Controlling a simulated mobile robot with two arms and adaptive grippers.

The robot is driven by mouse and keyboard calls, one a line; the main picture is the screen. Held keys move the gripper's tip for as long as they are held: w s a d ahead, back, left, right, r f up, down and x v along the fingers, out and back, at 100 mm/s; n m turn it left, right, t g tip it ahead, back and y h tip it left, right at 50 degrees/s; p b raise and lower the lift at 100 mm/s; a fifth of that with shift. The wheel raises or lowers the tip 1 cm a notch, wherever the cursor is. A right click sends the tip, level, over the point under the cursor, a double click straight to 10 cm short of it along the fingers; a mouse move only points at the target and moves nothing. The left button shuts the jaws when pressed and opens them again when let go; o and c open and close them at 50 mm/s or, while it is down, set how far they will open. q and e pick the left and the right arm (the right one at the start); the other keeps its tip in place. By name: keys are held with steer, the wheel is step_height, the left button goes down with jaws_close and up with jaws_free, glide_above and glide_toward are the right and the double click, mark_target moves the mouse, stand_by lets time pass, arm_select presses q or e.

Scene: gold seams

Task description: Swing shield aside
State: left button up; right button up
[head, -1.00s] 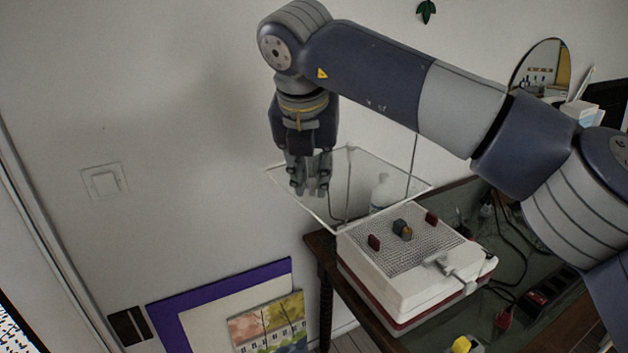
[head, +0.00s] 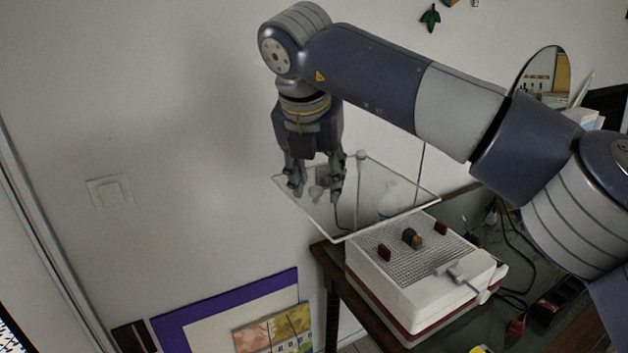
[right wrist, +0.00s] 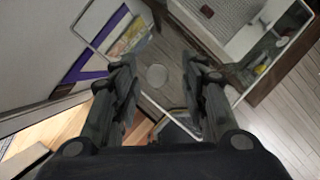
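The shield (head: 385,178) is a clear panel with a pale rim. In the head view it juts out left of the white box (head: 400,305), with its right part near the box's back left edge. My right gripper (head: 317,190) is above the shield's left part, its fingers spread. A small knob (head: 319,186) shows between the fingers, apparently not gripped. In the right wrist view, a pale round disc (right wrist: 157,75), likely the knob's top, lies between the open fingers. My left gripper is out of view.
Dark red pieces (head: 384,253) and a grey and gold piece (head: 412,238) sit on the box's mesh top. The box stands on a dark table (head: 340,290). A purple-edged framed picture (head: 225,300) leans on the wall at lower left. Cables lie right of the box.

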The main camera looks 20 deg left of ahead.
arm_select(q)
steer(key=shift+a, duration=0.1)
arm_select(e)
steer(key=shift+f, duration=0.1)
steer(key=shift+s+a, duration=0.1)
steer(key=v, duration=1.2)
